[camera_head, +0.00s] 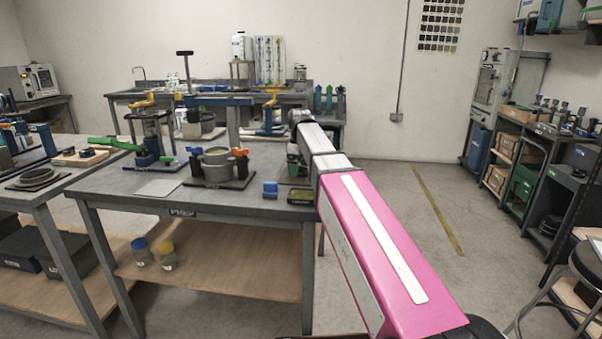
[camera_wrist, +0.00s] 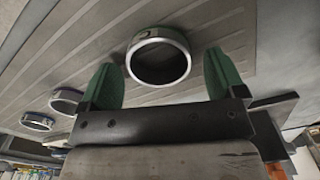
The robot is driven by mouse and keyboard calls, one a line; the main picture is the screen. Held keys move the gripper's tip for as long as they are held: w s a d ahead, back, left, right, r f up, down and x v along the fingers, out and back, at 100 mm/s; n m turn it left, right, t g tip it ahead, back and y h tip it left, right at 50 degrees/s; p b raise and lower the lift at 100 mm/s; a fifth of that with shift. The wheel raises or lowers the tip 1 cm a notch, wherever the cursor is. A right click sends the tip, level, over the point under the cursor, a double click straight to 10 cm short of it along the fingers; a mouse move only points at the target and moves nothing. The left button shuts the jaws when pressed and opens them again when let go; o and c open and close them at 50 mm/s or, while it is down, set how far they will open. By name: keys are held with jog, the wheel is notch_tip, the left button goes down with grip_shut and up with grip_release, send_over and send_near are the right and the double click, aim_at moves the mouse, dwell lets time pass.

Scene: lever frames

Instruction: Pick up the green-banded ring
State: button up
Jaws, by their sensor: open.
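In the wrist view a grey metal ring (camera_wrist: 158,34) lies on a grey ribbed surface, just beyond and between the fingertips. Two more rings lie to the left, an upper one (camera_wrist: 66,93) and a lower one (camera_wrist: 38,116) with a bluish tint. In the head view my pink and grey arm hides the gripper and the rings.
Open floor (camera_head: 405,195) lies right of the bench.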

jog(key=shift+f, duration=0.25)
jog(key=c, duration=1.1)
jog(key=shift+o, duration=0.2)
jog(key=shift+r, duration=0.15)
